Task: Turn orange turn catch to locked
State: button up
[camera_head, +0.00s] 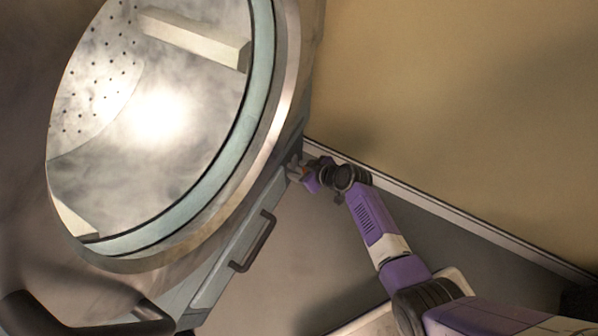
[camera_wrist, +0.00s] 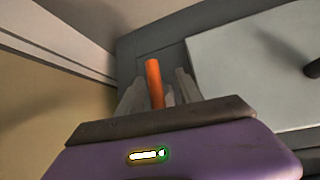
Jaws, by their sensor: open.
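The orange turn catch (camera_wrist: 154,82) shows in the wrist view as an upright orange bar on a dark grey panel frame. My gripper (camera_wrist: 158,92) is open, with its grey fingers on either side of the bar. I cannot tell whether either finger touches it. The foot of the catch is hidden behind my gripper body. In the head view my gripper (camera_head: 297,170) is at the machine's lower right edge. The catch is too small and covered to make out clearly there.
A large round glass door (camera_head: 268,110) fills the left of the head view. Below it is a panel with a dark bar handle (camera_head: 254,241). The light panel (camera_wrist: 255,75) is right of the catch in the wrist view. A tan wall (camera_head: 450,90) stands behind my arm.

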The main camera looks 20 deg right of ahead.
jog(key=shift+w+a+f, duration=0.1)
jog(key=shift+w, duration=0.05)
jog(key=shift+c, duration=0.2)
grip_shut()
jog(key=shift+d, duration=0.3)
dwell(0.9)
